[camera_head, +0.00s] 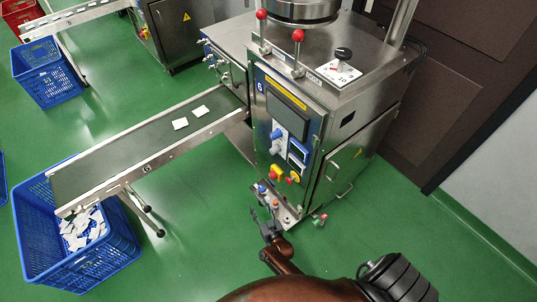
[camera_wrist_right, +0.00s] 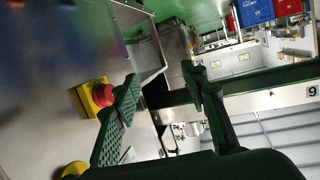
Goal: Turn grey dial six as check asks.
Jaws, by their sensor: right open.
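The machine marked 6 (camera_head: 308,110) stands right of centre in the head view. My right gripper (camera_head: 266,212) is open and empty, low in front of the machine and below the dials. In the right wrist view its spread fingers (camera_wrist_right: 162,108) have nothing between them. A red button on a yellow box (camera_wrist_right: 95,98) shows beside one finger. My left gripper is out of view.
A conveyor (camera_head: 140,150) with two white teabags leads left to a blue crate (camera_head: 125,235) holding several more. Red-knobbed posts (camera_head: 298,36) and a black-knobbed scale plate (camera_head: 340,70) are on the machine's top. Green floor (camera_head: 385,220) is clear at right.

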